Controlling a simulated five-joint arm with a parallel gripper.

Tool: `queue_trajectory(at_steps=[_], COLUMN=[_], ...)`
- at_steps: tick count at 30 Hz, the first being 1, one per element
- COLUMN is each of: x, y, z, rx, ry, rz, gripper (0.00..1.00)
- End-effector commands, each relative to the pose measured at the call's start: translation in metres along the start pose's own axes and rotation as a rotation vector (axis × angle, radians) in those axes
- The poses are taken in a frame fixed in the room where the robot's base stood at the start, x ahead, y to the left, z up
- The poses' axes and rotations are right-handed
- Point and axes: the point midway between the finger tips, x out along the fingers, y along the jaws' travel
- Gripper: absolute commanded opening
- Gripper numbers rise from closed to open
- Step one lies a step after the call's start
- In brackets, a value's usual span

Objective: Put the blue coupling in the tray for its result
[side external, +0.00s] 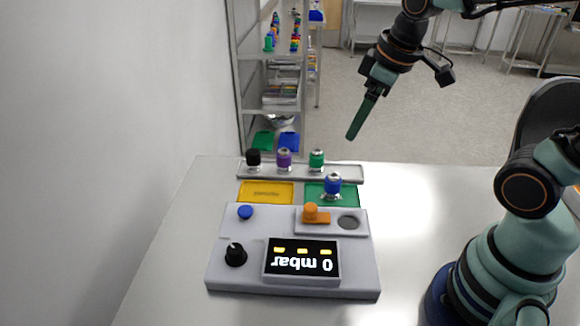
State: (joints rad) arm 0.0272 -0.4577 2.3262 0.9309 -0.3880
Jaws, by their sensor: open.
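The blue coupling (333,185) has a blue body with a metal part. It stands upright at the green tray (318,190), behind the grey test device (225,268). A yellow tray (266,192) lies to the left of the green one; its printed label is too small to read. The device's display (302,259) shows "0 mbar" upside down, with several yellow marks. My gripper (355,134) is open and empty, raised above and behind the blue coupling, well apart from it. Its fingers overlap in this view.
Black (253,159), purple (284,158) and green (316,159) couplings stand on a rack (345,173) behind the trays. The device has a blue button (245,212), a black knob (235,255) and an orange lever (315,215).

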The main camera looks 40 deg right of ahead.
Motion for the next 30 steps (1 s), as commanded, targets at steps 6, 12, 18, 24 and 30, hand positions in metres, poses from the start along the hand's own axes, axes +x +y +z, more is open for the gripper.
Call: queue_trajectory(at_steps=[6, 12, 18, 24, 30], x=[-0.018, -0.021, -0.021, -0.021, -0.021], y=[-0.013, -0.017, -0.017, -0.017, -0.017], z=[0.016, 0.021, 0.021, 0.02, 0.02], rx=[0.272, 0.362, 0.365, 0.363, 0.363], ry=[0.118, 0.15, 0.15, 0.15, 0.149], rz=[0.02, 0.018, 0.018, 0.018, 0.018], gripper=[0.81, 0.81, 0.81, 0.81, 0.81])
